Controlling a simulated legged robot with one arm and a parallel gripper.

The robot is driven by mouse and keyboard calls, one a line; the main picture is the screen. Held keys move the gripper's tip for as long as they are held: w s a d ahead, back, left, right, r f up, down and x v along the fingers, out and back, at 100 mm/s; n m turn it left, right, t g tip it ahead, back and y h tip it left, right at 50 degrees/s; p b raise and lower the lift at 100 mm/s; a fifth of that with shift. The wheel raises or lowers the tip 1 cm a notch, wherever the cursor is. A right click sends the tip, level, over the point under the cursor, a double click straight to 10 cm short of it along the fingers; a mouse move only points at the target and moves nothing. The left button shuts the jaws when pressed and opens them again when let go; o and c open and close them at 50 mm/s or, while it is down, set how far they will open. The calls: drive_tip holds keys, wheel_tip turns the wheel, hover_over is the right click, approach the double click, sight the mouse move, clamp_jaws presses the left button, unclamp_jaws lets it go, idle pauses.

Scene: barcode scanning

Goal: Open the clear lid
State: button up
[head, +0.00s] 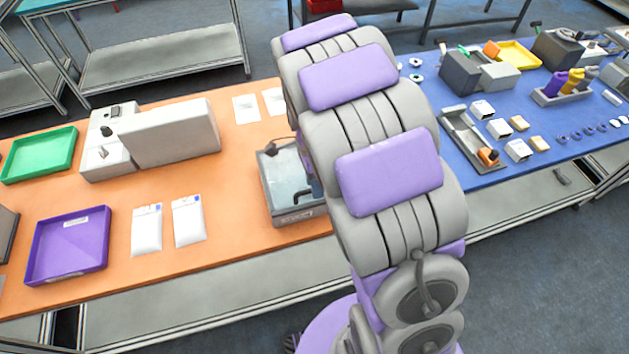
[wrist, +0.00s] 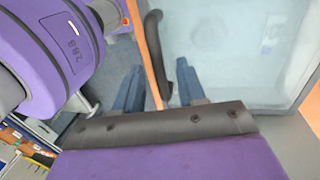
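A grey box with a clear lid (head: 284,170) stands on the orange table and is partly hidden behind my arm. In the wrist view the clear lid (wrist: 225,60) fills the upper right, pale and see-through, and looks closed. A black curved handle (wrist: 155,55) is at the lid's left edge. My gripper (wrist: 160,92) is open, its two blue fingers spread apart. The handle shows between the fingers in the picture; I cannot tell whether either finger touches it. In the head view my arm hides most of the gripper.
The orange table (head: 110,230) holds a green tray (head: 40,155), a purple tray (head: 68,245), white packets (head: 146,232) and a large grey machine (head: 170,137). A blue table (head: 455,150) at the right carries small boxes and tools. Orange surface left of the box is clear.

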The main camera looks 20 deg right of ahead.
clamp_jaws()
idle(0.3)
idle(0.4)
